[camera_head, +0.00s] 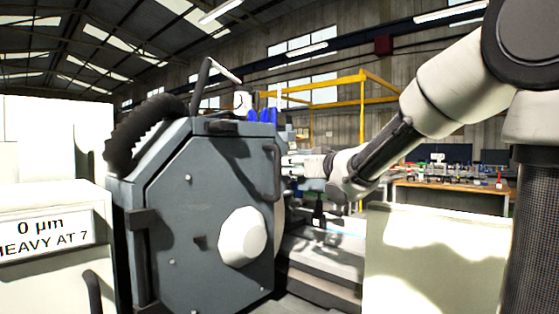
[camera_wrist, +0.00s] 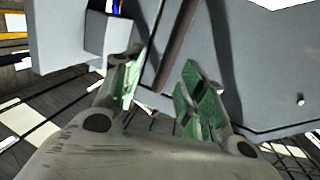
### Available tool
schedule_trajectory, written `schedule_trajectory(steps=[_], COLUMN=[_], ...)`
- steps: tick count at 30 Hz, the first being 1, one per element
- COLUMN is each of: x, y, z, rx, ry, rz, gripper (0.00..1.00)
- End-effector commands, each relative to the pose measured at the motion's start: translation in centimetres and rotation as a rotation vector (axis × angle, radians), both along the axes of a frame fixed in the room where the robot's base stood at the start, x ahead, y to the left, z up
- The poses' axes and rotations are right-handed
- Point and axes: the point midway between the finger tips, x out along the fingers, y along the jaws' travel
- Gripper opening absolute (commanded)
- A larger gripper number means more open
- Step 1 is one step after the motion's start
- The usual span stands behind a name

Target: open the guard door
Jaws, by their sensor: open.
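The guard door (camera_head: 195,235) is a large grey many-sided plate on the front of the wheel housing, with a pale round hub in its middle. It looks shut against the housing. Its dark bar handle (camera_head: 277,172) stands upright by the right edge. My gripper (camera_head: 290,166) is at the handle from the right, partly hidden behind it in the head view. In the wrist view my gripper (camera_wrist: 160,72) is open, its green-padded fingers on either side of the dark handle (camera_wrist: 179,45). Contact with the handle cannot be told. The grey door (camera_wrist: 275,75) fills the right there.
A black ribbed hose (camera_head: 130,130) and a bent pipe rise above the housing. A pale panel (camera_head: 430,265) stands at the front right, below my arm. The machine bed (camera_head: 325,260) lies between panel and door. A cream cabinet with a sign (camera_head: 45,240) is at left.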

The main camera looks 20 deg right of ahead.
Motion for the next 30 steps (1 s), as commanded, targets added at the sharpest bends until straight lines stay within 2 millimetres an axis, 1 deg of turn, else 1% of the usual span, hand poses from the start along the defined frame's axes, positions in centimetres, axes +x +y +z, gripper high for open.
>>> schedule_trajectory(steps=[3,7,11,15,18,21,24,30], x=[-0.2,0.4,2.2,4.5,5.8,6.6,6.9,6.9], y=[0.7,1.2,2.0,3.0,3.4,3.7,3.9,3.9], z=[1.3,1.6,1.6,1.5,1.6,1.6,1.6,1.6], rx=[0.041,0.068,0.069,0.067,0.067,0.066,0.066,0.067], ry=[-0.040,-0.048,-0.045,-0.045,-0.045,-0.045,-0.045,-0.046], rz=[0.031,0.040,0.040,0.039,0.037,0.037,0.037,0.036], gripper=[0.41,0.41,0.41,0.41,0.41,0.41,0.41,0.41])
